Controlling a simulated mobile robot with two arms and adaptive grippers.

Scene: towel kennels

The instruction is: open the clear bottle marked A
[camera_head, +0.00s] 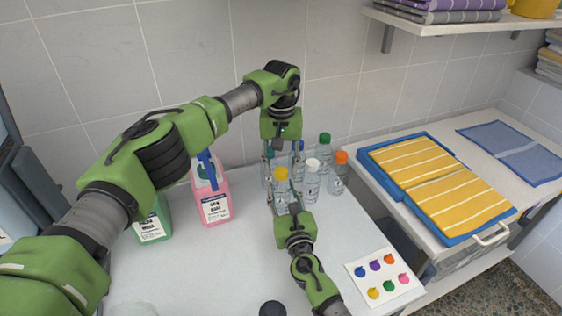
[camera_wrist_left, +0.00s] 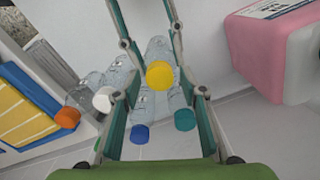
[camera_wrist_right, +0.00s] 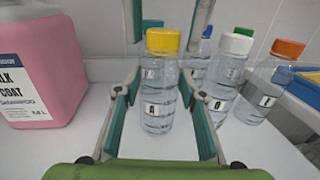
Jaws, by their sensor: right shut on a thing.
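The clear bottle marked A (camera_wrist_right: 157,110), with a yellow cap (camera_head: 281,173), stands upright on the white table. The cap also shows in the left wrist view (camera_wrist_left: 159,74). My right gripper (camera_head: 282,198) reaches in from the front, low, with its fingers on both sides of the bottle's body, and is shut on it. My left gripper (camera_head: 281,160) points down from above. Its fingers are open, one on each side of the yellow cap, with a visible gap. The fingertips' exact height beside the cap is hard to tell.
Clear bottles with white (camera_head: 312,166), orange (camera_head: 341,158), green (camera_head: 324,140) and blue caps crowd close to the right and behind. A pink jug (camera_head: 213,205) and a green jug (camera_head: 151,225) stand left. A colour-dot card (camera_head: 383,280) lies front right.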

